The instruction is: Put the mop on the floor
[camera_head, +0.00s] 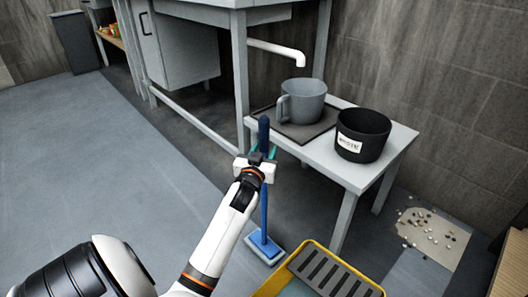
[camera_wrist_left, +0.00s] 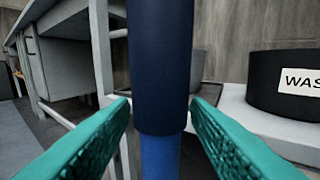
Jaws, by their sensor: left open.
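The mop (camera_head: 264,215) has a blue pole with a dark navy grip on top and a flat blue head (camera_head: 264,247). It stands nearly upright in front of the white table, its head low by the floor beside the yellow bucket. My left gripper (camera_head: 263,153) is at the upper part of the pole. In the left wrist view, its teal fingers (camera_wrist_left: 158,108) are open on either side of the mop handle (camera_wrist_left: 160,70), with gaps on both sides. My right gripper is out of view.
The yellow bucket (camera_head: 263,291) with a grey slotted wringer is at the bottom. The white table (camera_head: 345,174) bears a grey mug-shaped pot (camera_head: 303,105) and a black labelled pot (camera_head: 361,124). Pebbles (camera_head: 430,228) lie at right. Open grey floor (camera_head: 80,160) is at left.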

